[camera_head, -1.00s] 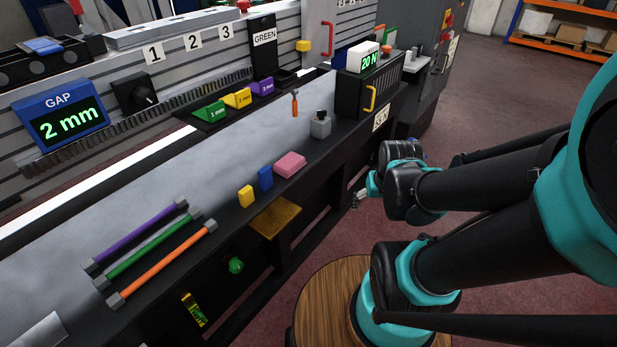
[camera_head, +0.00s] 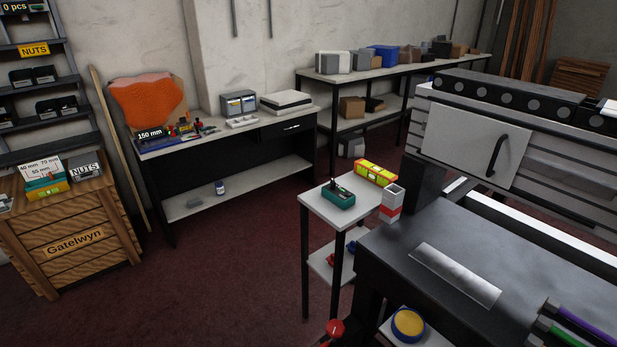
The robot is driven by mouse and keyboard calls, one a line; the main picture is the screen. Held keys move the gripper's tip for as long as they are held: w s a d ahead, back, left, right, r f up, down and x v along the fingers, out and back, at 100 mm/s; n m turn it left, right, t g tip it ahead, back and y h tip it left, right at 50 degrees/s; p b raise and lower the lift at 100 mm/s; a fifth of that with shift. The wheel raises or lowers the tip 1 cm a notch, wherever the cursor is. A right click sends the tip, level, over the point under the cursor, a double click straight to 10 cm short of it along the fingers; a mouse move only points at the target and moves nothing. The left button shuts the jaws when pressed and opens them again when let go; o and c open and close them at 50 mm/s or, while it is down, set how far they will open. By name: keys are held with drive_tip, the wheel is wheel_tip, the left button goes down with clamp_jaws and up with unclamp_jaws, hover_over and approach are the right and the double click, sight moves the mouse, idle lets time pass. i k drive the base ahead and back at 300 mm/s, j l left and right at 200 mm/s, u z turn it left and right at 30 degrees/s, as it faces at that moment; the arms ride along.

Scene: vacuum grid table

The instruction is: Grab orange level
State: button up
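An orange and yellow bar-shaped block (camera_head: 375,172), which looks like the orange level, lies at the back edge of the small white-topped side table (camera_head: 318,208). A teal box (camera_head: 338,197) with dark contents is in front of it, to the left. A red and white container (camera_head: 391,201) stands close to its right. The level's far side is hidden. My gripper is not in view.
A dark bench (camera_head: 410,262) with a metal plate (camera_head: 455,275) is right of the side table. A workbench (camera_head: 272,136) stands at the back wall, and a wooden crate (camera_head: 70,240) at left. Red floor (camera_head: 220,270) is open between them.

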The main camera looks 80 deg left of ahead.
sight(383, 179)
drive_tip(key=l+u, duration=0.1)
drive_tip(key=u, duration=2.35)
drive_tip(key=k+z, duration=0.2)
drive_tip(key=k, duration=0.4)
drive_tip(key=k+l+z, duration=0.15)
drive_tip(key=k, duration=0.45)
drive_tip(key=i+j+z, duration=0.1)
drive_tip(key=z, duration=0.3)
drive_tip(key=i+j+z, duration=0.1)
drive_tip(key=j+z, duration=0.45)
drive_tip(key=z, duration=0.2)
drive_tip(key=i+j, duration=0.1)
drive_tip(key=j, duration=1.05)
drive_tip(key=i+j, duration=0.15)
drive_tip(key=j, duration=1)
drive_tip(key=i+j, duration=0.15)
drive_tip(key=j, duration=0.4)
